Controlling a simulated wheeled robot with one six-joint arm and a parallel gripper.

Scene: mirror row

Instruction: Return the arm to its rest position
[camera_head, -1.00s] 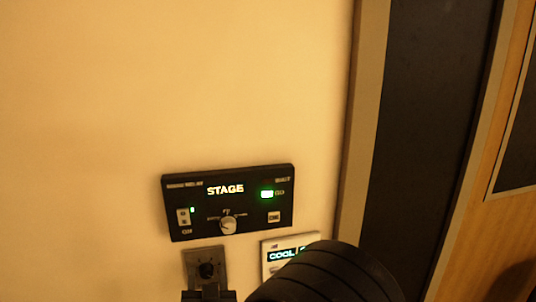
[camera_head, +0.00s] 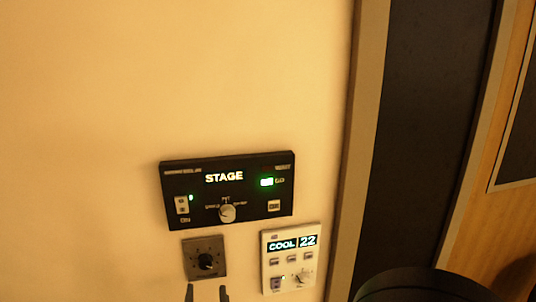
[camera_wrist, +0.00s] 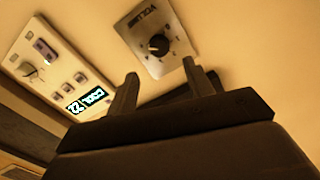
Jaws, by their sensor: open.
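My gripper (camera_head: 207,293) shows at the bottom edge of the head view, with its two fingertips apart and nothing between them. In the wrist view my gripper (camera_wrist: 158,88) is open and empty, its fingers pointing toward the wall below a grey volume plate (camera_wrist: 157,38) with a black knob. The fingers look apart from the plate. In the head view the volume plate (camera_head: 204,258) is just above my fingertips. The rest of my arm is mostly out of the picture; a dark rounded part of it shows at the bottom right.
A black STAGE panel (camera_head: 228,190) with a lit green indicator is on the wall above. A white thermostat panel (camera_head: 290,259) reading COOL 22 is to the right; it also shows in the wrist view (camera_wrist: 50,68). A dark framed panel (camera_head: 425,130) stands further right. The upper-left wall is bare.

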